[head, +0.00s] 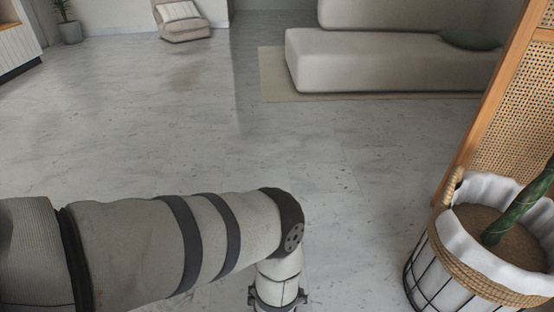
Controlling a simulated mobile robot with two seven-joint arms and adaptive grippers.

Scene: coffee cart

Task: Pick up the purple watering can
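No purple watering can is visible in the head view. My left arm comes in from the left and bends down at the wrist near the bottom middle. Its end runs out of the picture at the bottom edge, so the fingers of my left gripper are not visible. My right arm and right gripper are not in view.
A potted plant in a white-lined basket (423,265) stands at the lower right by a wood-framed rattan panel (515,110). A beige sofa (375,62) sits on a rug (275,75) at the back. A low chair (184,31) is farther left. The marble floor (340,150) between is clear.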

